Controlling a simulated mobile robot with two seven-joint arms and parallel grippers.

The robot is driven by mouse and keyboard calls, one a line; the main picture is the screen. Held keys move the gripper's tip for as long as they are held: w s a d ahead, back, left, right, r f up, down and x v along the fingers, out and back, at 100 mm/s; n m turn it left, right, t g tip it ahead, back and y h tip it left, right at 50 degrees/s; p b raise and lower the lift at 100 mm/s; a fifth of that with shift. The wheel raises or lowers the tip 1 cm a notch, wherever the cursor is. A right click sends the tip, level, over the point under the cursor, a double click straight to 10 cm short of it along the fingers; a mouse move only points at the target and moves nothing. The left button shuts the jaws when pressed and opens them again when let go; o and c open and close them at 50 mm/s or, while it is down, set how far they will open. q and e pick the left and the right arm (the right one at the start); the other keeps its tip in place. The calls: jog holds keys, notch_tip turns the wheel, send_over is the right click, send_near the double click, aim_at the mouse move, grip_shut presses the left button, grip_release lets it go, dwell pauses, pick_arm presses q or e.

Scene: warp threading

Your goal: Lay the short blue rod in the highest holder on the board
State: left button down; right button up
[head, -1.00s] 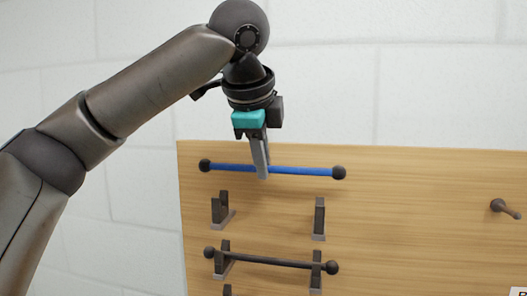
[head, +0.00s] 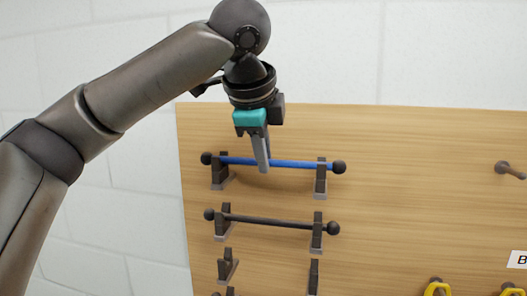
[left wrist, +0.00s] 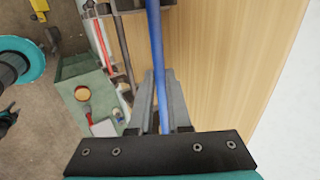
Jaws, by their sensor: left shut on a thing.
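The short blue rod (head: 292,164) has dark balls at both ends and lies nearly level across the highest holder (head: 220,181), a pair of dark brackets on the wooden board (head: 420,190). The rod is at the brackets' upper part; I cannot tell whether it bears fully on both. My left gripper (head: 263,166) is shut on the rod between the brackets. In the left wrist view the blue rod (left wrist: 155,45) runs between the fingers (left wrist: 158,88).
A dark rod (head: 270,221) lies in the holder below, with another bracket pair (head: 228,265) under it. A peg (head: 508,169) sticks out at the right, and yellow things (head: 437,288) show at the bottom.

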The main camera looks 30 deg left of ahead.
pick_arm(q)
jog(key=shift+f, duration=0.5)
dwell(0.4)
jog(key=c, duration=0.8)
grip_release()
jog(key=shift+r, duration=0.1)
jog(key=p+v, duration=0.1)
jog(key=v, duration=1.4)
jog(key=shift+s, duration=0.15)
